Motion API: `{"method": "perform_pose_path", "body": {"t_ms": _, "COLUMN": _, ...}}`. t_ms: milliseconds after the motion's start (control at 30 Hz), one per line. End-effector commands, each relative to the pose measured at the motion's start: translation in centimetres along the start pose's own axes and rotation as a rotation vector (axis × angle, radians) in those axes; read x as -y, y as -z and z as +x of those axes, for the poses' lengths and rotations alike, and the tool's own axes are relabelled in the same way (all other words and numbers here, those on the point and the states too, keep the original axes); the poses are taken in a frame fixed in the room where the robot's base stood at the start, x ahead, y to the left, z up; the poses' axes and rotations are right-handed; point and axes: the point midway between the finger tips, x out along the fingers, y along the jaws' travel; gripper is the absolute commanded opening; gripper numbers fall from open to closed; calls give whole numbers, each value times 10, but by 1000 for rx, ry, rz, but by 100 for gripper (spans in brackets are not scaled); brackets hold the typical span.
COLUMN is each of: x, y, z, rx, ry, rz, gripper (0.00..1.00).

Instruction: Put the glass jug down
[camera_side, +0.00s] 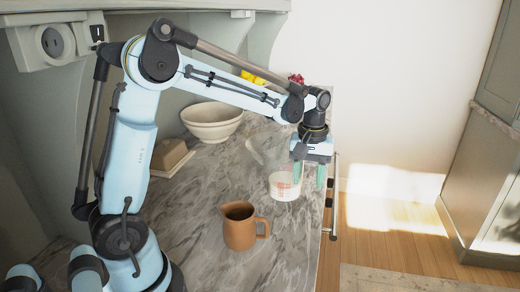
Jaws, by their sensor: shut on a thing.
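The glass jug (283,187) is clear, with red markings on its side, and shows at the right part of the marble counter. It looks upright. I cannot tell whether its base touches the counter. My gripper (309,177) points down at the jug's right side, close to the counter's right edge. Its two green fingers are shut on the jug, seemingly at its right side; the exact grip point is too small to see.
Another clear, glassy shape (267,152) shows just behind the jug. A brown pitcher (240,229) stands in front, a cream bowl (212,123) and a tan box-like dish (170,158) stand further back left. Yellow and red items (254,78) lie behind my arm.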

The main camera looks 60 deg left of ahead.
Motion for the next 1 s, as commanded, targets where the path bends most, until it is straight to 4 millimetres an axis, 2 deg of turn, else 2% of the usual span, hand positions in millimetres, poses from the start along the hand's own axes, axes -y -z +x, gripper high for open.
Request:
{"method": "perform_pose_path", "body": {"t_ms": 100, "x": 11, "y": 21, "z": 14, "rx": 0, "ry": 0, "rz": -3, "gripper": 2}}
{"method": "perform_pose_path", "body": {"t_ms": 300, "x": 19, "y": 38, "z": 26, "rx": 0, "ry": 0, "rz": 0, "gripper": 2}}
{"method": "perform_pose_path", "body": {"t_ms": 433, "x": 20, "y": 40, "z": 34, "rx": 0, "ry": 1, "rz": 2, "gripper": 2}}
{"method": "perform_pose_path", "body": {"t_ms": 700, "x": 19, "y": 40, "z": 65, "rx": 0, "ry": 0, "rz": 2, "gripper": 2}}
{"method": "perform_pose_path", "body": {"t_ms": 1000, "x": 20, "y": 40, "z": 67, "rx": 0, "ry": 0, "rz": 2, "gripper": 2}}
